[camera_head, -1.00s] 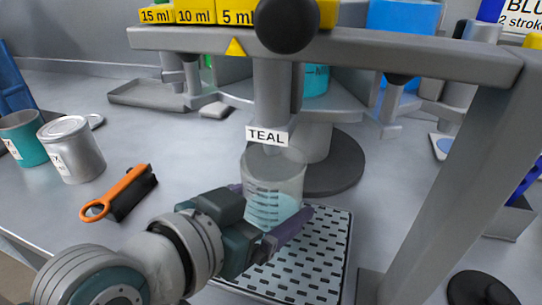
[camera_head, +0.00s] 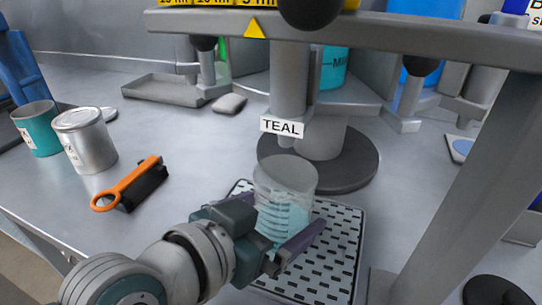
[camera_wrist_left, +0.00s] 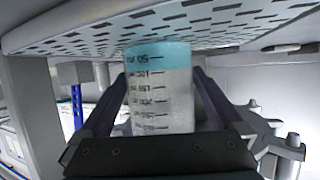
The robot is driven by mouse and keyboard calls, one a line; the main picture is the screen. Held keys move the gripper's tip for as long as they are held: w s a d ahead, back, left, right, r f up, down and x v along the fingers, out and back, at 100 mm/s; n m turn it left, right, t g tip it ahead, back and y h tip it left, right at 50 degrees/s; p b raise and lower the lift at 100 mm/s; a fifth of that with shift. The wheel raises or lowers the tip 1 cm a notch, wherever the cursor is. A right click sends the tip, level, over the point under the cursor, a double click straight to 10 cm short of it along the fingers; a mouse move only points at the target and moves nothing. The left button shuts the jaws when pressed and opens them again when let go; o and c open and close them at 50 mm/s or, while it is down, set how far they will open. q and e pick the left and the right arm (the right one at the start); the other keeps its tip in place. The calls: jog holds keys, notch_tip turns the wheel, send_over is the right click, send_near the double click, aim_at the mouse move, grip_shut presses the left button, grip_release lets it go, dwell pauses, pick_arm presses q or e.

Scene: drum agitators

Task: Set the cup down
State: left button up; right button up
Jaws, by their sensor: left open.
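The clear cup (camera_head: 284,190) with a graduated scale and a little teal liquid stands upright over the perforated tray (camera_head: 338,250), below the TEAL label (camera_head: 282,127). It appears to rest on the tray. My left gripper (camera_head: 283,225) is open, with one finger on each side of the cup. In the left wrist view the picture is upside down: the cup (camera_wrist_left: 160,95) lies between the open fingers (camera_wrist_left: 160,105), its teal bottom at the perforated tray (camera_wrist_left: 190,25). The cup hides part of the far finger in the head view. My right gripper is not in view.
A grey post and beam (camera_head: 455,175) frame the tray on the right and above. A dark round base (camera_head: 350,172) stands behind the cup. An orange-handled tool (camera_head: 130,184), a silver can (camera_head: 85,140) and a teal can (camera_head: 37,128) are at left. Bench between tool and tray is partly clear.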

pick_arm(q)
jog(key=s+a+r+n+g+y+p, duration=0.1)
jog(key=s+a+r+n+g+y, duration=0.1)
jog(key=s+a, duration=0.7)
jog(key=s+a+r+n+g+y+p, duration=0.1)
jog(key=s+a+n+g+y, duration=0.2)
jog(key=s+a, duration=0.6)
jog(key=s+g+y, duration=0.2)
jog(key=s, duration=0.2)
jog(key=shift+a+r+y+p, duration=0.2)
jog(key=shift+r+y+p, duration=0.15)
jog(key=shift+r+y, duration=0.05)
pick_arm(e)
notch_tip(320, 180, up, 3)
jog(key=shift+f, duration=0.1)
